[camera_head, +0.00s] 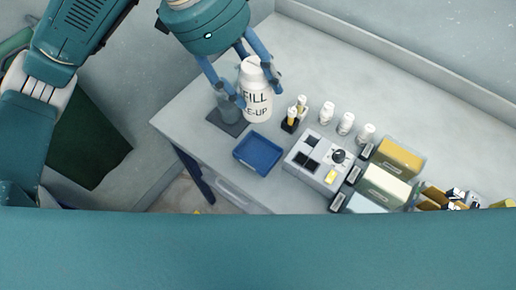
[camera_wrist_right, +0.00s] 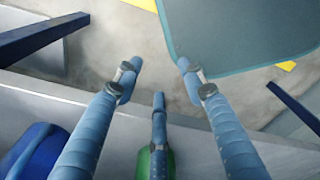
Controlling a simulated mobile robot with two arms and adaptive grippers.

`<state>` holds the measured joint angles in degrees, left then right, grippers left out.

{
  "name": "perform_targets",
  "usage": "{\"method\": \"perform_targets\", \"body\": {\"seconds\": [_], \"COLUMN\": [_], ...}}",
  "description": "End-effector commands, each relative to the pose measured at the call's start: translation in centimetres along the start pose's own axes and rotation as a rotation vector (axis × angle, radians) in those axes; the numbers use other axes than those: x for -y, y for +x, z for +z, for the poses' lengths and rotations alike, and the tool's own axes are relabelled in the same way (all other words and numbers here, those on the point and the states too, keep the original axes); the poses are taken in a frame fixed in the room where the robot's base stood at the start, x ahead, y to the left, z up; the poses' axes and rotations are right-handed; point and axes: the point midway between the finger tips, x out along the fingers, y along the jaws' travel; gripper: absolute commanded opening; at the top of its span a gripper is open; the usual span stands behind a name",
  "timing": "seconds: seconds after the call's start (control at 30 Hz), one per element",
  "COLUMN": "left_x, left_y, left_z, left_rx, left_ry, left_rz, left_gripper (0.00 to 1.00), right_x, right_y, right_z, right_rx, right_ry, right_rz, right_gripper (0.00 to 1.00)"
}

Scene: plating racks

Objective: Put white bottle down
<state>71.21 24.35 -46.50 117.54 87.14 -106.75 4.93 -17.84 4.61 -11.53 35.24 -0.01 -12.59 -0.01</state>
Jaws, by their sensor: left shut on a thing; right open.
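The white bottle (camera_head: 256,104) has dark lettering and stands upright, or nearly so, near the table's left end in the head view. My left gripper (camera_head: 248,92) comes from above with its blue fingers around the bottle, shut on it. Whether the bottle's base touches the table is hard to tell. A dark square pad (camera_head: 229,124) lies just left of the bottle, partly behind a finger. My right gripper (camera_wrist_right: 158,72) shows in the right wrist view with its fingers apart and nothing between them.
A blue tray (camera_head: 258,153) lies in front of the bottle. A grey device (camera_head: 318,158), small white bottles (camera_head: 346,123) and yellow-fronted boxes (camera_head: 398,157) stand to the right on the grey table (camera_head: 180,122). The table's back strip is clear.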

Motion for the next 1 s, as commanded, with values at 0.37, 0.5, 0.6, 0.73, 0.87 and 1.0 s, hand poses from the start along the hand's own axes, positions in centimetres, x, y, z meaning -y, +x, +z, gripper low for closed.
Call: {"method": "perform_targets", "body": {"seconds": [0.37,0.5,0.6,0.73,0.87,1.0], "left_x": [-0.5,-0.5,-0.5,-0.4,-0.3,-0.4], "left_y": [6.8,10.3,12.3,13.8,14.5,16.0], "left_z": [2.5,3.9,4.8,5.3,5.6,6.3], "left_rx": [0.003,0.004,0.003,0.001,0.001,0.003], "left_ry": [0.038,0.038,0.037,0.039,0.038,0.038], "left_rz": [0.023,0.022,0.019,0.017,0.016,0.017], "left_gripper": [0.08,0.08,0.08,0.08,0.08,0.08], "right_x": [-0.5,-0.7,-0.7,-0.6,-0.3,-0.1], "right_y": [-0.9,-1.2,-1.4,-1.6,-1.6,-1.8], "right_z": [-1.6,-2.9,-2.7,-1.9,-1.0,-0.8], "right_rx": [-0.018,-0.039,-0.036,-0.024,-0.011,-0.007], "right_ry": [0.000,0.001,0.001,0.002,0.002,0.003], "right_rz": [0.006,0.008,0.008,0.006,0.004,0.001], "right_gripper": [0.40,0.40,0.40,0.40,0.40,0.40]}}
